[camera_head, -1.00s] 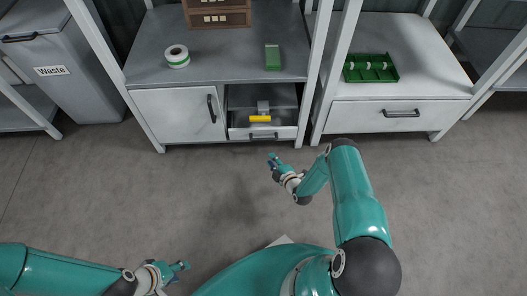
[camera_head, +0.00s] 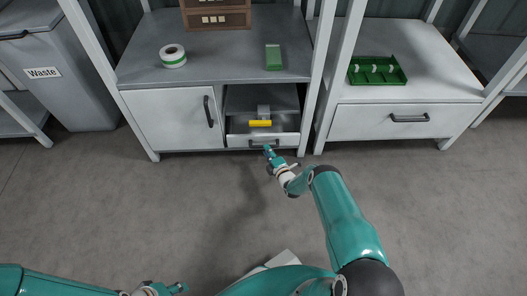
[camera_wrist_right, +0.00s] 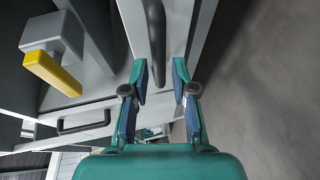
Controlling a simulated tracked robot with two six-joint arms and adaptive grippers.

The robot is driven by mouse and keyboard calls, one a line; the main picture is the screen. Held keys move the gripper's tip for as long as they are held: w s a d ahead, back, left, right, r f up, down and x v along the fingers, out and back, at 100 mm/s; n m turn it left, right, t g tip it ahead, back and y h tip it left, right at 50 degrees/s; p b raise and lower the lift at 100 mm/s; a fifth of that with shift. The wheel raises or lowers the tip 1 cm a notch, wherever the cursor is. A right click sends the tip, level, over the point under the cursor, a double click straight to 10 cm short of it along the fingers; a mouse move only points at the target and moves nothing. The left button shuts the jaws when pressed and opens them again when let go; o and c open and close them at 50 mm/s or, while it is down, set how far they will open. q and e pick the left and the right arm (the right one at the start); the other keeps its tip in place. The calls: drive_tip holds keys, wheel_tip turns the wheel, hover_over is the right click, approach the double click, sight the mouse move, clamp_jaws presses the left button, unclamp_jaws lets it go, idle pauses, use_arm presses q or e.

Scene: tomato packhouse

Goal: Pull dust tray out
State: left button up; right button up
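The dust tray (camera_head: 287,140) is a shallow white drawer at the bottom of the open cabinet bay. Its front carries a dark bar handle (camera_head: 259,142), which shows large in the right wrist view (camera_wrist_right: 155,40). My right gripper (camera_head: 268,150) is just in front of this handle, pointing at it. In the wrist view its two fingers (camera_wrist_right: 159,80) are apart with nothing between the tips, and the handle lies just beyond them. My left gripper (camera_head: 178,288) is low at the bottom edge, far from the tray; its fingers are too small to read.
A grey block with a yellow bar (camera_head: 260,123) sits in the bay above the tray front. A closed door (camera_head: 170,120) with a dark handle is on the left. A drawer (camera_head: 375,122) is on the right. The floor in front is clear.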

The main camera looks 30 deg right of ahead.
use_arm(q)
drive_tip(key=shift+f+b, duration=0.95)
drive_tip(key=shift+f, duration=0.4)
use_arm(e)
drive_tip(key=shift+x, duration=2)
drive_tip(key=shift+c, duration=0.4)
clamp_jaws()
